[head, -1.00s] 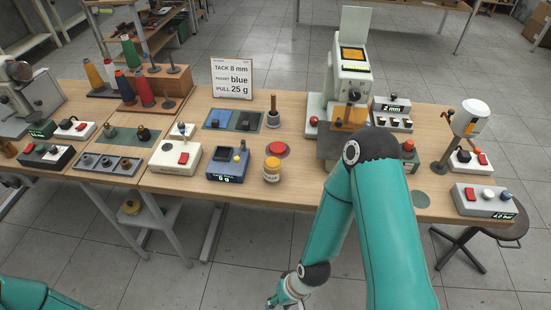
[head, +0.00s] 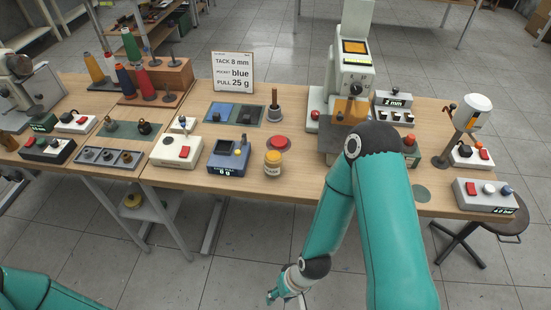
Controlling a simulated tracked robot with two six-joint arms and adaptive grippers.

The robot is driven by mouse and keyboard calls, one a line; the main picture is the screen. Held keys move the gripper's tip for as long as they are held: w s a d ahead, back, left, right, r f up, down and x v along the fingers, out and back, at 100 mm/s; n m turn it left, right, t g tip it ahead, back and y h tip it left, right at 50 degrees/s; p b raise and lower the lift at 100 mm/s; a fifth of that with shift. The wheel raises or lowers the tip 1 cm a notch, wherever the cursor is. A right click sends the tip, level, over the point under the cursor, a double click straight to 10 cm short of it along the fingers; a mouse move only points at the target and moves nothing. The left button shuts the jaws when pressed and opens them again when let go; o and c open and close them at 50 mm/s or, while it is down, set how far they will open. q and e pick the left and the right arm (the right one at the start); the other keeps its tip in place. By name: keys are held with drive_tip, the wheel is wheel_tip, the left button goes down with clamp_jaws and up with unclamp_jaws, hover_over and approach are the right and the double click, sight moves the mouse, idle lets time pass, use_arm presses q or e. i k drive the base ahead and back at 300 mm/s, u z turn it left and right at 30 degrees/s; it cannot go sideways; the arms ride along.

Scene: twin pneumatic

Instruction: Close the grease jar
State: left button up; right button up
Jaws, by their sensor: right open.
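The grease jar (head: 273,167) is a small cream jar with a printed label and a yellow top. It stands upright near the front edge of the workbench. I cannot tell whether the yellow is grease or a cover. A flat round red disc (head: 279,143), perhaps the jar's lid, lies just behind it, apart from it. My right gripper (head: 276,297) is low in front of the bench, below the jar and well away from it. It is open and empty. Only part of my left arm shows at the lower left; its gripper is out of view.
A blue scale (head: 229,158) stands left of the jar. A white box with a red switch (head: 176,151) is further left. A tool in a grey holder (head: 274,110) stands behind the disc. A machine (head: 351,75) stands at the back right. The bench front by the jar is clear.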

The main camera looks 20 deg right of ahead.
sight(273, 156)
drive_tip(key=z, duration=1.5)
drive_tip(key=i, duration=0.1)
drive_tip(key=u, duration=2.75)
drive_tip(key=k, duration=1.8)
drive_tip(key=z, duration=0.75)
drive_tip(key=i, duration=1)
drive_tip(key=u, duration=0.1)
